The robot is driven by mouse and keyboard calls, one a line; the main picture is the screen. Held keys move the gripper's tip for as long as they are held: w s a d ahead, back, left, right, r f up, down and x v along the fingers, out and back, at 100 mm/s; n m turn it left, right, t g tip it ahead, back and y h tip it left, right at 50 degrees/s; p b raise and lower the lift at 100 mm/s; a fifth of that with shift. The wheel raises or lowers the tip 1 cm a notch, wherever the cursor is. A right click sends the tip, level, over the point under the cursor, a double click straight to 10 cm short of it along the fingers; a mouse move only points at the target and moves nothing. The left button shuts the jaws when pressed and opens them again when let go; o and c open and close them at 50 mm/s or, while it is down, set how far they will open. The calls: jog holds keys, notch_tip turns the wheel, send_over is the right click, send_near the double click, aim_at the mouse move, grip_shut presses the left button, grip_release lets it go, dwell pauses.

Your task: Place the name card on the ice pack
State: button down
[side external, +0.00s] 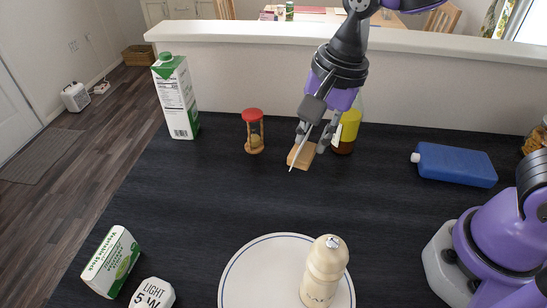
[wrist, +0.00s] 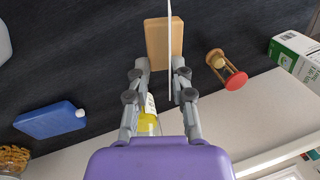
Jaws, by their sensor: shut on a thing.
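The name card is a thin white card (wrist: 169,30), seen nearly edge-on, with a tan wooden block (wrist: 157,40) that appears to be its base. In the side view the block (side external: 302,156) is low at the back of the dark counter, with the white card tilted across it. My gripper (side external: 311,138) points down and is shut on the name card; its fingers (wrist: 161,68) flank it. Whether they press on card or block is unclear. The blue ice pack (side external: 455,165) lies flat at the right, apart from my gripper; the wrist view shows it at left (wrist: 48,120).
A red-topped hourglass (side external: 253,132) and a carton (side external: 176,97) stand to the left. A plate (side external: 245,275) with a pepper mill (side external: 324,272) is in front. The counter between block and ice pack looks clear.

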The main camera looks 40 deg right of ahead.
jog(key=s+d+r+m+h, duration=0.1)
jog(key=d+r+m, duration=0.1)
jog(key=d+m, duration=0.6)
jog(key=m+h, duration=0.1)
jog(key=m, duration=0.6)
send_over(445, 150)
jog(key=shift+g, duration=0.3)
jog(key=f, duration=0.6)
jog(key=shift+s+a, duration=0.2)
jog(key=shift+a, duration=0.2)
jog(key=shift+s+d+f, duration=0.1)
jog(key=shift+d+f, duration=0.05)
jog(key=shift+d, duration=0.1)
jog(key=shift+f+n, duration=0.3)
jog(key=shift+f, duration=1.65)
jog(key=shift+f, duration=0.15)
jog(key=c, duration=0.8)
grip_release()
jog(key=shift+o, duration=0.2)
